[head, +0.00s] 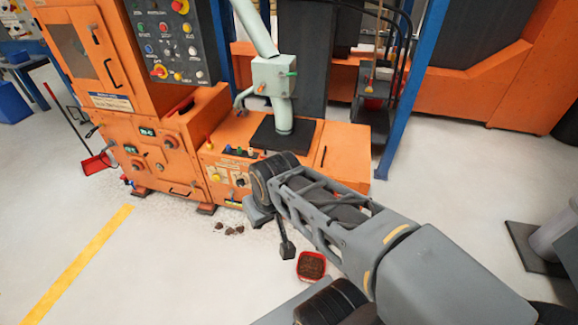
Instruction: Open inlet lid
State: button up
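An orange machine base (345,150) stands ahead of me, with a black plate (285,137) and a pale green pipe on its top. A dark slim bar (323,157), perhaps a handle, lies on the top to the right of the plate. I cannot tell for certain which part is the inlet lid, and no open lid shows. My arm reaches from the lower right toward the front of the base. My gripper (286,249) seems to be the small dark end hanging below the wrist, in front of the base and apart from its top. Its fingers are too small to make out.
An orange cabinet with a control panel (173,40) stands at the left. A red container of brown material (311,266) and some brown lumps (230,229) are on the floor. A blue post (408,90) rises at the right. The floor at the left is mostly clear.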

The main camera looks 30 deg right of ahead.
aim_at(343, 154)
jog(key=u, duration=0.2)
jog(key=k, duration=0.45)
jog(key=u, duration=0.75)
jog(key=i, duration=1.65)
jog(key=z, duration=0.95)
jog(key=i, duration=0.95)
jog(key=z, duration=1.45)
jog(key=i, duration=0.5)
jog(key=z, duration=0.4)
